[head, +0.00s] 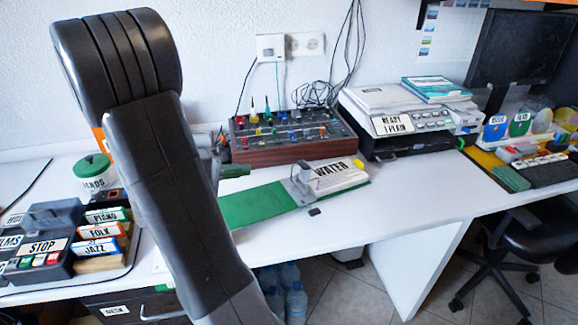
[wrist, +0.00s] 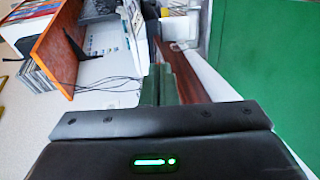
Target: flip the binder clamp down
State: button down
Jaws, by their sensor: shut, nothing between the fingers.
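A green binder board (head: 250,204) lies on the white desk. It carries papers labelled WATER (head: 342,176) at its right end. A grey metal binder clamp (head: 301,182) stands at the left edge of these papers, with part of it rising above the board. My gripper (head: 237,171) is left of the clamp, above or behind the board, apart from the clamp, and partly hidden by my arm. In the wrist view my gripper (wrist: 161,82) shows its green fingers together and empty. A green surface, likely the board (wrist: 270,70), fills the right side there.
A wooden-framed control panel (head: 295,136) with knobs stands behind the board. A printer (head: 400,118) is to its right. A small black piece (head: 315,211) lies in front of the board. A STOP box (head: 45,245) and labelled cards (head: 103,232) are at left. Desk right of the board is clear.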

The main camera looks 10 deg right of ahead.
aim_at(300, 165)
jog(key=x, duration=1.4)
jog(key=shift+b, duration=0.3)
jog(key=shift+d+r, duration=0.1)
